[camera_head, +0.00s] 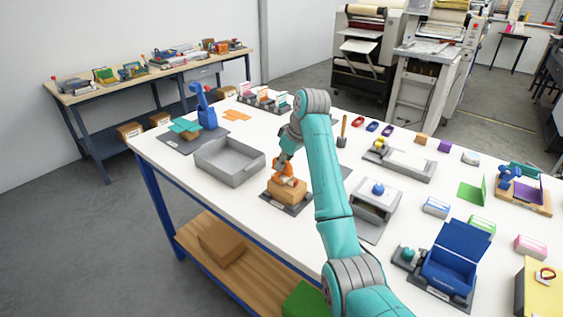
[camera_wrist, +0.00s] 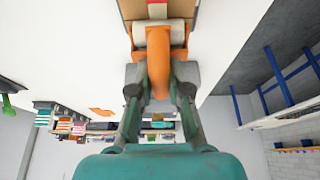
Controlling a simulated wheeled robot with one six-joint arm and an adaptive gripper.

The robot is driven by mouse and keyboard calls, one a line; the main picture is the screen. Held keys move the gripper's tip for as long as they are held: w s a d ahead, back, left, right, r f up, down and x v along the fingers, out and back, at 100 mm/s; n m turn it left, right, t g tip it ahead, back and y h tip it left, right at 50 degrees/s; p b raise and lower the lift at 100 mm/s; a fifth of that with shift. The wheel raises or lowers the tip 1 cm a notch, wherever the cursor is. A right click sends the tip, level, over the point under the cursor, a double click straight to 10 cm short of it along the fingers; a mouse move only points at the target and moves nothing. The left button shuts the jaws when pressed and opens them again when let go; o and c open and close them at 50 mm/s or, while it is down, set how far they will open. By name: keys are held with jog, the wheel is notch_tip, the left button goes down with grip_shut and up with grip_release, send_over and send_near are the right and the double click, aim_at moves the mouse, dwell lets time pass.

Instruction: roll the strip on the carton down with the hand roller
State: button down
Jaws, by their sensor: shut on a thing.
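The brown carton (camera_head: 291,193) stands on a dark mat (camera_head: 288,209) on the white table, in the middle of the head view. My gripper (camera_head: 284,162) is above it, shut on the orange handle of the hand roller (camera_wrist: 158,62). The roller's pale drum sits at or just over the carton's top; I cannot tell whether it presses on it. In the wrist view the carton (camera_wrist: 131,9) is at the top edge, with a pale pinkish strip (camera_wrist: 157,10) along its middle. The drum and handle hide part of the strip.
A grey open tray (camera_head: 230,176) stands left of the carton, and a grey stand with a blue knob (camera_head: 378,188) stands to the right beyond my arm. A blue open box (camera_head: 449,269) is at the front right. Bare table lies in front of the tray.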

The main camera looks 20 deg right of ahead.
jog(key=shift+s+d, duration=0.25)
jog(key=shift+s, duration=0.05)
jog(key=shift+s+d, duration=0.2)
jog(key=shift+s, duration=0.1)
jog(key=shift+w+a, duration=0.1)
